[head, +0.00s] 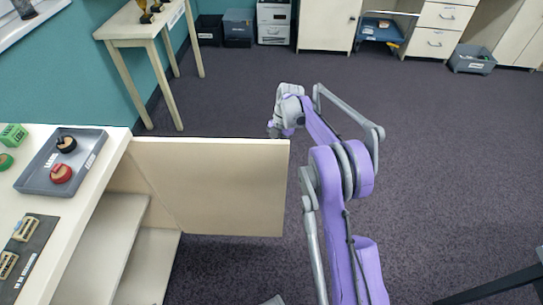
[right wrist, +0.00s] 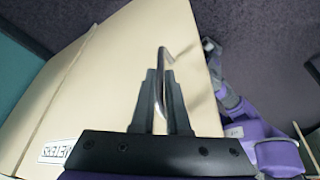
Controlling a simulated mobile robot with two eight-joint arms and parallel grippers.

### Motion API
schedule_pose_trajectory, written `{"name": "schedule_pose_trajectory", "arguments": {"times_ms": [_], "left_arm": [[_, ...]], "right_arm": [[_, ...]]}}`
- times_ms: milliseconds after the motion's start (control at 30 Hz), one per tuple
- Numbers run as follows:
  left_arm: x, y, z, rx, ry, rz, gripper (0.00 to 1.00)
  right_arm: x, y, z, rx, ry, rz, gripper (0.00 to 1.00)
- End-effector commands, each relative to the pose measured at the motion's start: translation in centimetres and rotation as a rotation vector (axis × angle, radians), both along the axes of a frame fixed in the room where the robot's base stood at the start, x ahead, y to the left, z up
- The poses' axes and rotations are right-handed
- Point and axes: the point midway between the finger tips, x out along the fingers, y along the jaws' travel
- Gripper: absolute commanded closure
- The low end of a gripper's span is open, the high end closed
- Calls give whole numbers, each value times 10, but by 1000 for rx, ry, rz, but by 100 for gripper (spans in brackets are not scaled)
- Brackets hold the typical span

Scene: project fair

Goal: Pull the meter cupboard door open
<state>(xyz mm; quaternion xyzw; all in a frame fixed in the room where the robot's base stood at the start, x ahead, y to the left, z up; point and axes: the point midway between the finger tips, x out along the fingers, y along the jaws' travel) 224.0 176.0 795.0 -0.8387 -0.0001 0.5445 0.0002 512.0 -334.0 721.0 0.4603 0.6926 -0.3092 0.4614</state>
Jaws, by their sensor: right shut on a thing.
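The meter cupboard door (head: 215,188) is a cream panel standing wide open, out to the right from the cupboard under the white counter. Its inner face and the cupboard's shelf (head: 100,250) show in the head view. In the right wrist view the door's outer face (right wrist: 110,80) carries a label plate (right wrist: 56,150). My right gripper (right wrist: 162,85) is shut on the thin metal door handle (right wrist: 161,58), which shows between and above the fingers. In the head view my right arm reaches past the door's free edge, and the fingers are hidden. My left gripper is not in view.
A small table (head: 130,25) stands beyond the door. Cabinets and a grey bin (head: 472,60) line the back. The carpet to the right is largely clear.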

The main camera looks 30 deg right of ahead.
Motion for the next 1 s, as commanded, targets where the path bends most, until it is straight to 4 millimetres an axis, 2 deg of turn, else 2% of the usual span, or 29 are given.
{"name": "schedule_pose_trajectory", "arguments": {"times_ms": [433,467,500,600,633,1000], "left_arm": [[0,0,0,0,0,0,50],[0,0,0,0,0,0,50],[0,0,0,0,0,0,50],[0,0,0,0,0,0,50],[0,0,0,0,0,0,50],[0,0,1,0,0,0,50]], "right_arm": [[0,-1,-1,-2,1,-4,100],[0,-1,-1,-2,0,-3,86],[0,-1,0,-2,0,-3,78],[0,-1,0,-1,1,-3,60],[0,-1,0,-1,1,-3,58],[2,-3,6,0,0,-2,58]]}}
